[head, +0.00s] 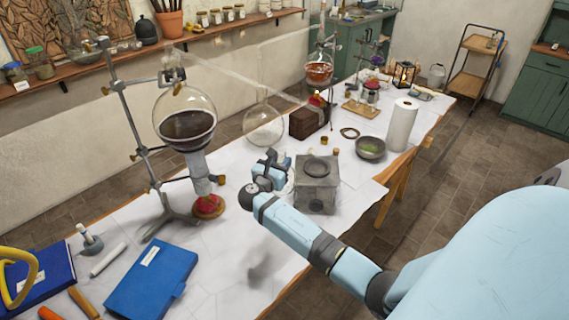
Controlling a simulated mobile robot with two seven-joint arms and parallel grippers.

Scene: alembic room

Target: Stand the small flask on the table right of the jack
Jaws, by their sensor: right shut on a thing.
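My right gripper (272,172) is over the middle of the table, its arm coming in from the lower right. It is shut on a clear glass thing (288,186), which seems to be the small flask. The gripper hides much of it, and I cannot tell whether it touches the table (227,255). A grey boxy stand (317,193) with a dark round top is just right of the gripper; it may be the jack, but I cannot tell for sure. My left gripper is not in view.
A large clear round flask (265,127) and a dark brown block (307,122) stand behind the gripper. A dark bowl (371,148) and paper roll (402,125) are to the right. A retort stand (128,118) holds a dark-filled flask (187,118) at left. Paper right of the grey stand looks clear.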

